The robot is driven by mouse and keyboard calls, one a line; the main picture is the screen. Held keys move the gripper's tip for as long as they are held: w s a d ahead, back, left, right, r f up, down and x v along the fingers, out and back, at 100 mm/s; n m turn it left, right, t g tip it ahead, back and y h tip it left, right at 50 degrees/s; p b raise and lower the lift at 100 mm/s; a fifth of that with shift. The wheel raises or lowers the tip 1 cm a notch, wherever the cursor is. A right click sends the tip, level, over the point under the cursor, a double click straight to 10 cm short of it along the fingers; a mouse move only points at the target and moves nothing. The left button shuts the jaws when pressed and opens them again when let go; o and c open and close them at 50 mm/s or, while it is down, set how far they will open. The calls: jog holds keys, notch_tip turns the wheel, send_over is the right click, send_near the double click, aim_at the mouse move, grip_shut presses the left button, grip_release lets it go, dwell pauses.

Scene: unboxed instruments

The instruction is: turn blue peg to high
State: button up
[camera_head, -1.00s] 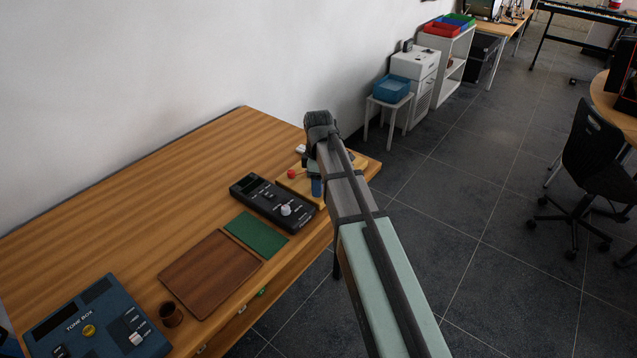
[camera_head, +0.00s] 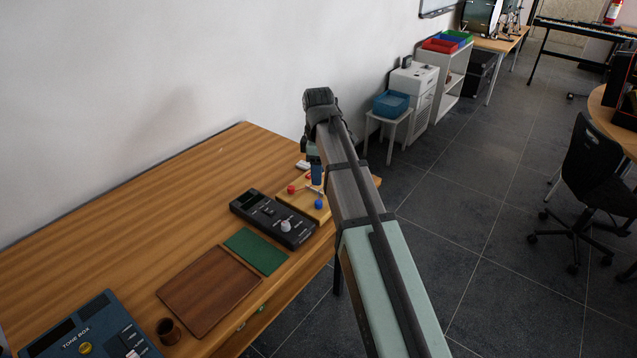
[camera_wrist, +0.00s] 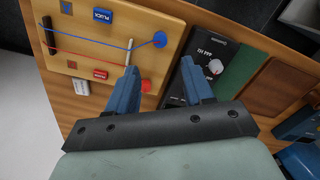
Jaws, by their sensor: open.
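The blue peg (camera_head: 318,204) is a round blue knob at the front corner of a light wooden board (camera_head: 296,204). In the wrist view the blue peg (camera_wrist: 159,40) ends a blue line across the board, ahead of my fingertips. A red peg (camera_wrist: 146,87) ends a red line and sits beside my left-hand finger, partly hidden. The board has a blue label (camera_wrist: 103,16) and a red label (camera_wrist: 100,74); their text is hard to read. My gripper (camera_wrist: 158,65) is open and empty, its blue fingers pointing down over the board's edge.
A black box (camera_head: 272,218) with a pale knob stands close beside the board. The table's back left is clear.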

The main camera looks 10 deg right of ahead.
jog(key=shift+r, duration=1.65)
jog(key=w+d+f+m+y, duration=0.15)
jog(key=d+f+m, duration=0.25)
jog(key=d+f, duration=0.8)
jog(key=s+d+f+m, duration=0.2)
jog(key=s+f, duration=0.2)
jog(key=f, duration=0.9)
jog(key=s+a+f+m+g, duration=0.2)
jog(key=s+f, duration=0.7)
jog(key=f, duration=0.2)
jog(key=s+a+f+m+g, duration=0.1)
jog(key=s+a+f+m, duration=0.15)
jog(key=s+f, duration=0.75)
jog(key=s+f+m+g, duration=0.1)
jog(key=s+f, duration=0.3)
jog(key=s, duration=0.4)
jog(key=s+a+f+m+g+h, duration=0.1)
jog(key=s+f, duration=0.2)
jog(key=s, duration=0.6)
jog(key=s+a+f+m+g, duration=0.1)
jog(key=s+f, duration=0.3)
jog(key=s, duration=0.5)
jog(key=shift+s+f+m+g, duration=0.3)
jog(key=shift+m+g, duration=0.1)
jog(key=shift+m, duration=0.15)
